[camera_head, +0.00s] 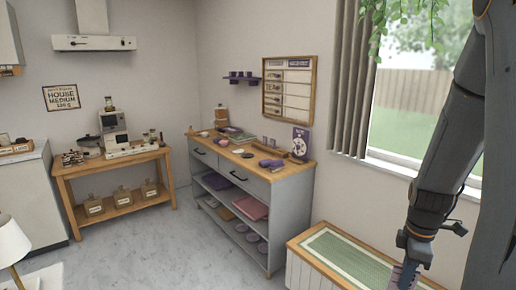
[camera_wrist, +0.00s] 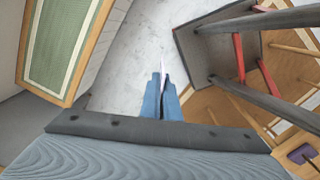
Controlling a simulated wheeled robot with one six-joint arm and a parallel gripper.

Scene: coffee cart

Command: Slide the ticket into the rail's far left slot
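My gripper (camera_head: 407,272) hangs at the lower right of the head view, by the bench's right end. In the wrist view its blue fingers (camera_wrist: 161,88) are close together on a thin pale strip, seen edge-on, which looks like the ticket (camera_wrist: 161,65). In the head view a pinkish piece of the ticket (camera_head: 395,276) shows beside the fingers, partly cut off by the frame. I cannot pick out the rail or its slots for sure. A wooden-framed board with several rows (camera_head: 290,88) hangs on the wall, far from my gripper.
A grey cabinet (camera_head: 283,203) with a wooden top holds cups and small items. A low bench with a green mat (camera_head: 345,258) stands before it. A side table (camera_head: 112,168) with a coffee machine is at the left. A dark chair (camera_wrist: 215,50) shows in the wrist view. The middle floor is clear.

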